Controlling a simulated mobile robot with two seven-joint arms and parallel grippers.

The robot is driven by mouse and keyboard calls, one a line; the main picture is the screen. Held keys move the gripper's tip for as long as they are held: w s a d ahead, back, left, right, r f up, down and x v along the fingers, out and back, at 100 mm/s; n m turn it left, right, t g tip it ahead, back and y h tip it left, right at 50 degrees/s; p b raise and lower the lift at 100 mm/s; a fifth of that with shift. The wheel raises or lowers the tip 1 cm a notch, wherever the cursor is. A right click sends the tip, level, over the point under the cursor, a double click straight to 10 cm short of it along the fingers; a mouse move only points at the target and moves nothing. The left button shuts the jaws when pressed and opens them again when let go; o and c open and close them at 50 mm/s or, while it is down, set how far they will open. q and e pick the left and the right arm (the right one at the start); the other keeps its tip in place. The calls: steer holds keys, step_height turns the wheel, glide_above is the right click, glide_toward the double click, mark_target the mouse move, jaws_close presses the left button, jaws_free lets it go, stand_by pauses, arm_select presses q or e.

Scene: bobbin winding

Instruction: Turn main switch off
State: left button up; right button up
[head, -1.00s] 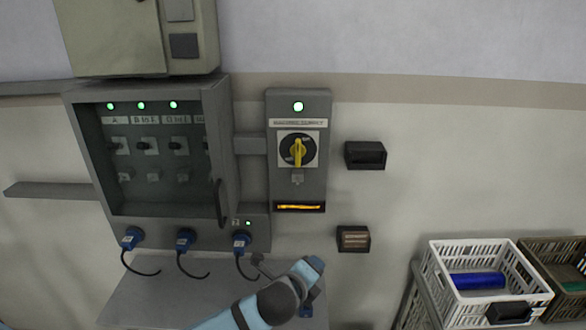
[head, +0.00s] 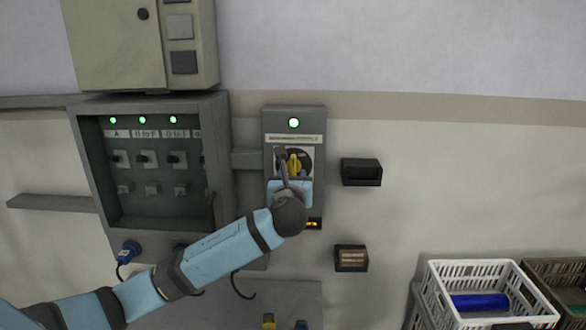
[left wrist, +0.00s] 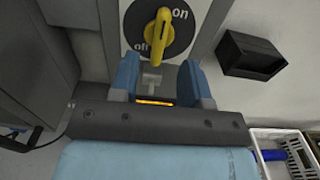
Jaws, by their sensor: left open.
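The main switch is a yellow rotary handle (head: 295,163) on a black dial, mounted on a grey box (head: 312,113) with a green lamp lit at its top. In the left wrist view the yellow handle (left wrist: 158,37) stands near upright, with "on" at its upper right and "off" at its lower left. My left gripper (left wrist: 161,75) is open and empty, its two blue fingers apart just below the dial. In the head view the left gripper (head: 287,168) covers part of the dial. My right gripper is not in view.
A grey cabinet (head: 85,150) with several switches and lit green lamps is left of the switch box. Two dark wall holders (head: 361,172) (head: 351,258) are at its right. A white crate (head: 432,272) holding a blue roll (head: 480,301) stands lower right.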

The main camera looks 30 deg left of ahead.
mark_target(293, 167)
arm_select(q)
steer(key=x, duration=0.5)
steer(key=shift+w+a, duration=0.15)
steer(key=shift+w, duration=0.15)
jaws_close()
